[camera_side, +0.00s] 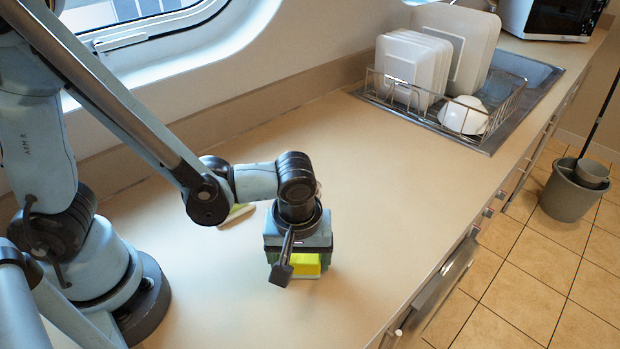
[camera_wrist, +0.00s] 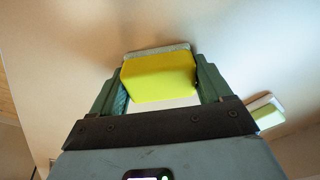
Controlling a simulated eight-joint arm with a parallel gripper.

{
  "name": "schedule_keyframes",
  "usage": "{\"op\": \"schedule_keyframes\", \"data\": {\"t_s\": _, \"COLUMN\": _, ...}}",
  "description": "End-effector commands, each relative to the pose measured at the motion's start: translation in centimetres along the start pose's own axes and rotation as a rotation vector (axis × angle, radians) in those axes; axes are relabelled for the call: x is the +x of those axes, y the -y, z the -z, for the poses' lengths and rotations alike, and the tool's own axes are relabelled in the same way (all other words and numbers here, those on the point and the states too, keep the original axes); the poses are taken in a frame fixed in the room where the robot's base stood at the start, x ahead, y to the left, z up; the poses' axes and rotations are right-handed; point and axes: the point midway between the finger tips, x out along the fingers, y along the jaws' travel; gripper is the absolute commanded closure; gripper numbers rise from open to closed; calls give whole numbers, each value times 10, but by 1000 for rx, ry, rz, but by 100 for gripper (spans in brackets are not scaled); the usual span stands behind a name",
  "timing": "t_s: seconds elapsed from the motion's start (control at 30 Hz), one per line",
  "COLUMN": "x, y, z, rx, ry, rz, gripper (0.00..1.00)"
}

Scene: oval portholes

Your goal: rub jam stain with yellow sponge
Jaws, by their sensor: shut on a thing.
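My gripper (camera_side: 296,264) points down at the countertop (camera_side: 380,200) and is shut on the yellow sponge (camera_side: 306,265). In the wrist view the sponge (camera_wrist: 158,78) sits between the two green fingers, with a paler layer along its far edge. The sponge is at or very near the counter surface; I cannot tell whether it touches. No jam stain shows in either view; the arm and sponge hide part of the counter.
A pale green and white object (camera_side: 237,213) lies on the counter behind my arm. A dish rack (camera_side: 445,105) with white dishes stands at the back right. A grey bucket (camera_side: 573,190) stands on the tiled floor. The counter's middle is clear.

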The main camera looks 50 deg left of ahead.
Motion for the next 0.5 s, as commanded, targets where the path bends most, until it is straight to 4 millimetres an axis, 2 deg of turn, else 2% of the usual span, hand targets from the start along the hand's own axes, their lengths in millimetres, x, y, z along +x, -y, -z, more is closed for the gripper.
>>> {"op": "schedule_keyframes", "data": {"t_s": 0.27, "x": -2, "y": 19, "z": -19, "rx": 3, "ry": 1, "rz": 1, "gripper": 50}}
{"op": "schedule_keyframes", "data": {"t_s": 0.37, "x": -14, "y": 20, "z": -17, "rx": 0, "ry": 0, "rz": 0, "gripper": 50}}
{"op": "schedule_keyframes", "data": {"t_s": 0.4, "x": -24, "y": 21, "z": -16, "rx": 0, "ry": 1, "rz": 0, "gripper": 50}}
{"op": "schedule_keyframes", "data": {"t_s": 0.5, "x": -31, "y": 20, "z": -15, "rx": 0, "ry": 1, "rz": 1, "gripper": 50}}
